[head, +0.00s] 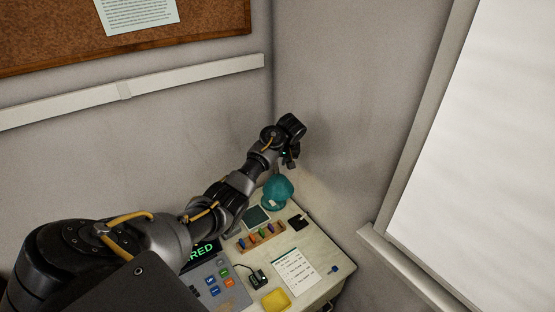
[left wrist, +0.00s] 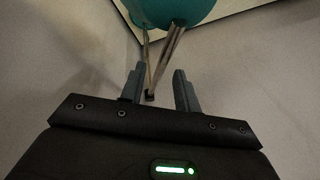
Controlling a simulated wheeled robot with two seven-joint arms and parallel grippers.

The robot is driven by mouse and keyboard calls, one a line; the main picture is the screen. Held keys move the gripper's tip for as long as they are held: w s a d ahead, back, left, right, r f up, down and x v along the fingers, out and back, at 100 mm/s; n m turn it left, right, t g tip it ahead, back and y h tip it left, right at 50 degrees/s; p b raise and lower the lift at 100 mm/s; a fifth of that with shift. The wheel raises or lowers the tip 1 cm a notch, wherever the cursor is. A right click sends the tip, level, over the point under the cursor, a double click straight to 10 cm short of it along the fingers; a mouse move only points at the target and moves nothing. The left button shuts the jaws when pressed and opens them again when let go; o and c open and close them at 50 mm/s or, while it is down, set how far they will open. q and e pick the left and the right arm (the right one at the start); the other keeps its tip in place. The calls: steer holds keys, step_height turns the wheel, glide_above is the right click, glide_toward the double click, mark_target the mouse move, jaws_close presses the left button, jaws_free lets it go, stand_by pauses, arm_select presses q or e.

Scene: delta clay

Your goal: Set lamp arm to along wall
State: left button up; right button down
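The teal lamp shade (head: 277,191) is at the back corner of the desk, just below my left gripper (head: 291,163) in the head view. In the left wrist view the shade (left wrist: 178,10) is at the top. Thin metal lamp arm rods (left wrist: 170,48) run from it down toward my left gripper (left wrist: 159,70). The fingers are apart, with the dark end of a rod showing between them. I cannot tell whether either finger touches it. The lamp's base and joint are not clearly visible. My right gripper is in neither view.
The desk (head: 318,246) holds a row of coloured pegs (head: 261,238), a notepad (head: 295,271), a yellow tray (head: 276,300) and a keypad device with a green display (head: 203,251). Walls meet close behind the gripper. A whiteboard (head: 490,150) is at right.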

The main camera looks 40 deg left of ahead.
arm_select(q)
steer(key=shift+a+f, duration=0.35)
steer(key=shift+f, duration=0.25)
steer(key=shift+w+f, duration=0.15)
steer(key=shift+f, duration=0.15)
jaws_close()
